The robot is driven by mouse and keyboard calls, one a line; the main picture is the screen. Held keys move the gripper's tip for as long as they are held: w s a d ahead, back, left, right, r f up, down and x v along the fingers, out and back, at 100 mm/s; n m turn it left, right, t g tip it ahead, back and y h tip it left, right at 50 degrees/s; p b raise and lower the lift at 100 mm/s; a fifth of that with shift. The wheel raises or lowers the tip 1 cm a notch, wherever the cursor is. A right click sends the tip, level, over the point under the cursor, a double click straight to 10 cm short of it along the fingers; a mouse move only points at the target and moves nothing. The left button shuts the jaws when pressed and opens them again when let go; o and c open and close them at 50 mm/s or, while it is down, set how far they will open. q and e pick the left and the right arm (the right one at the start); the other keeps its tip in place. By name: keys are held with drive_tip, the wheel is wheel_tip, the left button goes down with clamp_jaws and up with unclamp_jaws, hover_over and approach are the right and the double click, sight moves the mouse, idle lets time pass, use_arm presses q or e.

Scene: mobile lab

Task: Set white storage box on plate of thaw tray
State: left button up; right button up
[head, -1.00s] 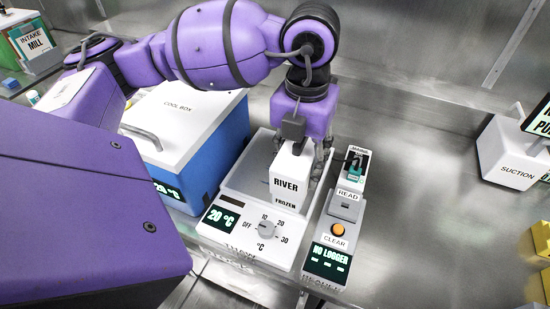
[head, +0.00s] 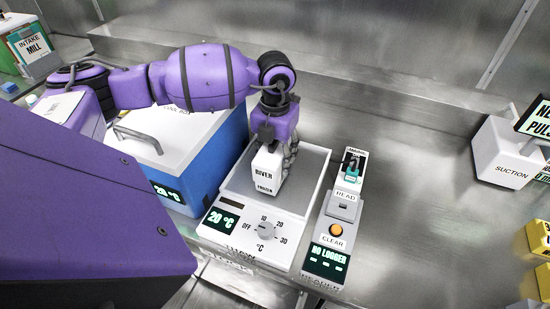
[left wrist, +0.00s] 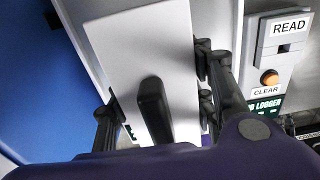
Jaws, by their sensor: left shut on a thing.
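The white storage box (head: 267,170), marked RIVER FROZEN, is upright in my left gripper (head: 272,148) in the head view. It is over the left part of the grey plate of the thaw tray (head: 309,170); I cannot tell whether its bottom touches the plate. In the left wrist view the white box (left wrist: 145,50) fills the space between the fingers of my left gripper (left wrist: 155,88), which is shut on it. The thaw tray's front panel shows 20 °C and a dial (head: 266,231). My right gripper is not in view.
The blue cool box (head: 205,150) with a white lid stands close on the left of the tray. The logger reader (head: 341,208) stands close on its right, showing NO LOGGER. A suction unit (head: 502,153) is at the far right. The bench between them is clear.

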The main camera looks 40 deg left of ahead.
use_arm(q)
drive_tip(key=shift+w+f, duration=0.1)
drive_tip(key=shift+f, duration=0.45)
drive_tip(key=shift+f, duration=0.1)
drive_tip(key=o, duration=1.4)
drive_tip(key=shift+f, duration=0.1)
drive_tip(key=shift+o, duration=0.2)
wheel_tip(320, 180, up, 12)
drive_tip(key=shift+r, duration=0.2)
